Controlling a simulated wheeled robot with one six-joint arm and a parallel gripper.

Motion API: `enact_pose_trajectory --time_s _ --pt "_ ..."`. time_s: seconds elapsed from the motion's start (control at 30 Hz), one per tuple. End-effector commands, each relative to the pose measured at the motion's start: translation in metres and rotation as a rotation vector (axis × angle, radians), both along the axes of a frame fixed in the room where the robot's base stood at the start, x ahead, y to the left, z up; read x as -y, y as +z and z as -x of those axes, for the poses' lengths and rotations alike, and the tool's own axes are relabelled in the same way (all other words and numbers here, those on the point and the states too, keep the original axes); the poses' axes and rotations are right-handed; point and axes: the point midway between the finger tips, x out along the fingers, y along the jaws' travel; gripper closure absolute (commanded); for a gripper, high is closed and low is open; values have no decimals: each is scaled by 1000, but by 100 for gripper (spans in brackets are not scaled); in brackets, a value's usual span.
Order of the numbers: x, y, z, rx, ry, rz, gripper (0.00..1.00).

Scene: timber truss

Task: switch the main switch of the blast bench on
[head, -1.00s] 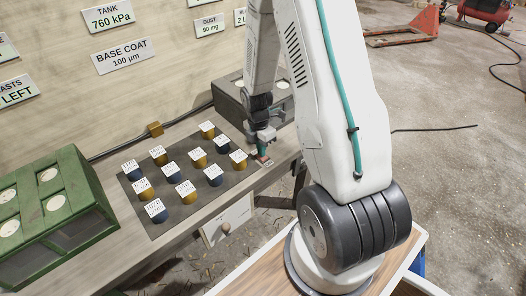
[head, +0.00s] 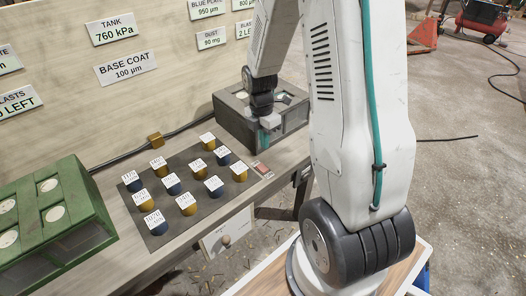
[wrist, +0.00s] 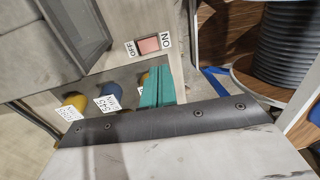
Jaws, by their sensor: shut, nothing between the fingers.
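The main switch (head: 262,169) is a small red rocker on a pale plate at the right end of the bench top, beside the dark panel of knobs. In the wrist view the switch (wrist: 148,45) shows OFF on its left and ON on its right; I cannot tell which side is pressed in. My gripper (head: 266,138) is above and behind the switch in the head view, apart from it. In the wrist view its teal fingers (wrist: 156,88) are together and empty, with the switch just beyond their tips.
A dark panel (head: 197,212) carries several blue and gold labelled knobs. A grey box (head: 232,122) stands just behind my gripper. A green box (head: 75,215) is at the left. A drawer front with a knob (head: 226,240) is below the bench edge. Open floor lies to the right.

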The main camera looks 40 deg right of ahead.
Motion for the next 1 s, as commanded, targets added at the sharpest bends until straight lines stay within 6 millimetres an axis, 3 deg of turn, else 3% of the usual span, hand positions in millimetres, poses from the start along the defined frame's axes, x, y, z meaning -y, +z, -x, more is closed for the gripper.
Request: enact_pose_trajectory --time_s 0.1,0.3,1.0 --pt "0 19 2 3 -1 1 100" --pt "0 32 5 0 -1 0 100" --pt "0 33 6 -5 -58 4 100"
